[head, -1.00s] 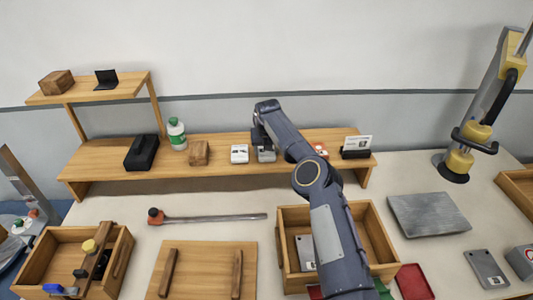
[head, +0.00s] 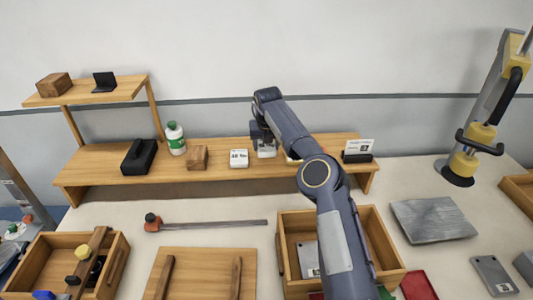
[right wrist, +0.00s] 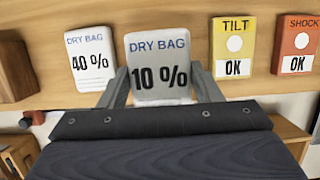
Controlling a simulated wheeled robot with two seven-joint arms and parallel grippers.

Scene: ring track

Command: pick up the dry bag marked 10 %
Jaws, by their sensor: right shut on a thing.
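The dry bag marked 10 % (right wrist: 160,70) is a small white packet with black print, seen between the fingers in the right wrist view. My right gripper (right wrist: 160,88) is shut on it. In the head view my right gripper (head: 263,142) is at the shelf, and the bag (head: 266,151) shows partly below it. I cannot tell whether the bag is clear of the shelf board. A similar white bag marked 40 % (right wrist: 90,58) stands just left of it; it also shows in the head view (head: 239,158). My left gripper is not in view.
The wooden shelf (head: 100,183) also holds a brown block (head: 197,157), a green-white bottle (head: 176,138) and a black holder (head: 139,157). Tags marked TILT (right wrist: 234,46) and SHOCK (right wrist: 298,45) are to the right. An open wooden box (head: 290,225) lies below my right arm.

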